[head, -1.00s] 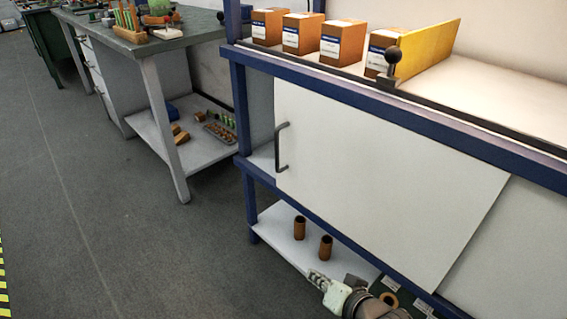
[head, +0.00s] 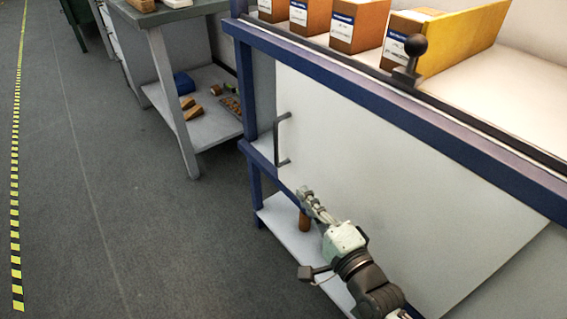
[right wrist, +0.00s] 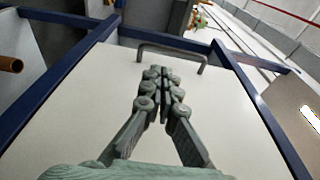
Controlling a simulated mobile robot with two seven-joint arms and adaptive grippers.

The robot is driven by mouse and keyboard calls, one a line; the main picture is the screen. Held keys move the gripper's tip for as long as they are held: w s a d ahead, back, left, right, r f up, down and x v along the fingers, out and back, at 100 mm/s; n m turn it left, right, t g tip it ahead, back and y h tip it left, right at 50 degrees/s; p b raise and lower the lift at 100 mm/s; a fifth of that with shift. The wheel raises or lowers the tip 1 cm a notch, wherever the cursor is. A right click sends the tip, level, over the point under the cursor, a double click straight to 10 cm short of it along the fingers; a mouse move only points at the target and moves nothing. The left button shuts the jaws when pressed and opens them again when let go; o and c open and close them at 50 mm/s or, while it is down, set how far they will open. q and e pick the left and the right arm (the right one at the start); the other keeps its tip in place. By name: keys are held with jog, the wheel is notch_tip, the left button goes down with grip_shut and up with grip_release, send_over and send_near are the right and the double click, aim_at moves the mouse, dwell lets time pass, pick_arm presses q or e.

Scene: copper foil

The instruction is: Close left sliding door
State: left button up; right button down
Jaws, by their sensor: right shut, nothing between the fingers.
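The left sliding door (head: 385,165) is a white panel in the blue-framed bench; it also fills much of the right wrist view (right wrist: 80,110). Its dark bar handle (head: 279,140) is near the door's left edge. A narrow gap shows between that edge and the blue left post. My right gripper (head: 304,193) is shut and empty, in front of the door, below and right of the handle. In the right wrist view its fingers (right wrist: 158,76) point toward the handle (right wrist: 172,47), apart from it as far as I can tell. My left gripper is not in view.
Orange-and-white boxes (head: 357,25) and a yellow panel (head: 464,34) stand on the bench top, with a black ball knob (head: 415,45) at its front edge. A brown cylinder (head: 304,221) stands on the lower shelf. A grey workbench (head: 165,75) is at left; the floor before it is clear.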

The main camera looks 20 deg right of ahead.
aim_at(277, 157)
jog(key=w, duration=0.3)
jog(key=w+a, duration=0.1)
jog(key=w, duration=0.2)
jog(key=w+a, duration=0.1)
jog(key=w, duration=0.3)
jog(key=shift+w, duration=0.1)
jog(key=shift+w+f, duration=0.1)
jog(key=shift+w, duration=0.15)
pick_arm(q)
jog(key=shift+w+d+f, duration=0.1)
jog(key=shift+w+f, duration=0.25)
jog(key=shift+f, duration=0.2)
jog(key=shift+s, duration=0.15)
